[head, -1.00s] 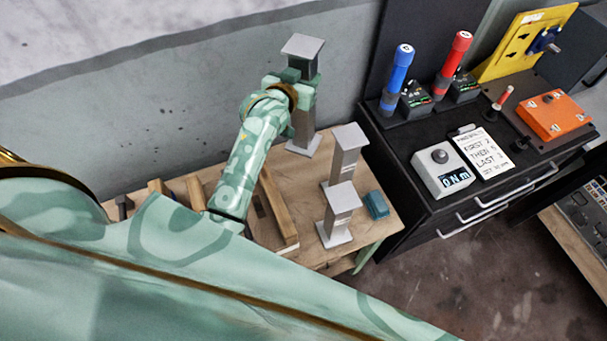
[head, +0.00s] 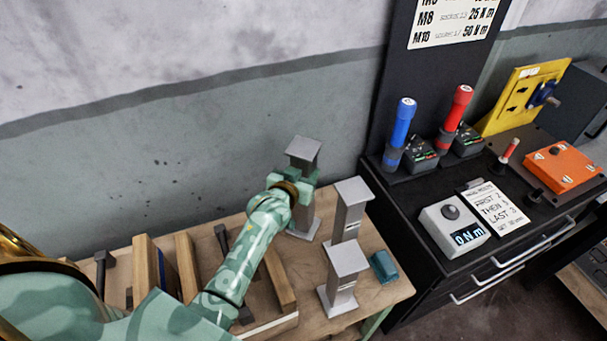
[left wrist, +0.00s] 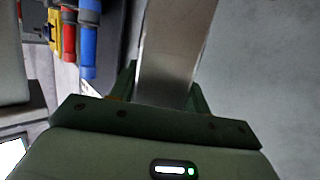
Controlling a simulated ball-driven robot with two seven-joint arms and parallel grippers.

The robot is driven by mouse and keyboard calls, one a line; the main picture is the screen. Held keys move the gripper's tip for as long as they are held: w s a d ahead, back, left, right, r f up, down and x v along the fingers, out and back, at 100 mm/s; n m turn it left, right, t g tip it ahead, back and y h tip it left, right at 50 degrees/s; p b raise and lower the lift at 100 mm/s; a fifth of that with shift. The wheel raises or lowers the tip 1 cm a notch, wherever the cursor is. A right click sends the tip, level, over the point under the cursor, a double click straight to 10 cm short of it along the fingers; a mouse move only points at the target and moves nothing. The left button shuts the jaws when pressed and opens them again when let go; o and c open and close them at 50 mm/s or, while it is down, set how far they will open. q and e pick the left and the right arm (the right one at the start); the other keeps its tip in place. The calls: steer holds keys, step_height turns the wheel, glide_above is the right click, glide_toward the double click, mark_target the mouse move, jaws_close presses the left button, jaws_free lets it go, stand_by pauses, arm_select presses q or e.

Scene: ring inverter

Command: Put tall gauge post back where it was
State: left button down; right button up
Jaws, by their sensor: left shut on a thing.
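The tall gauge post (head: 303,153), a grey metal column with a square cap and base plate, stands upright at the back of the wooden table, near the wall. My left gripper (head: 303,183) is shut around its upper shaft, below the cap. In the left wrist view the post's shaft (left wrist: 176,45) lies between the fingers of the gripper (left wrist: 165,85). Whether its base touches the table is hard to tell. Two shorter grey posts stand to its right: a middle one (head: 351,210) and a front one (head: 341,285). My right gripper is not in view.
A teal block (head: 383,267) lies right of the posts on the wooden table (head: 392,297). A wooden rack (head: 187,262) fills the table's left part. A black cabinet (head: 420,270) with torque tools stands close on the right.

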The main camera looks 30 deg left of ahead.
arm_select(q)
steer(key=c, duration=0.7)
jaws_free()
steer(key=shift+s+r, duration=0.15)
steer(key=shift+s, duration=0.1)
steer(key=p+v, duration=0.2)
steer(key=v, duration=0.9)
steer(key=shift+s+d+r, duration=0.1)
steer(key=shift+s, duration=0.15)
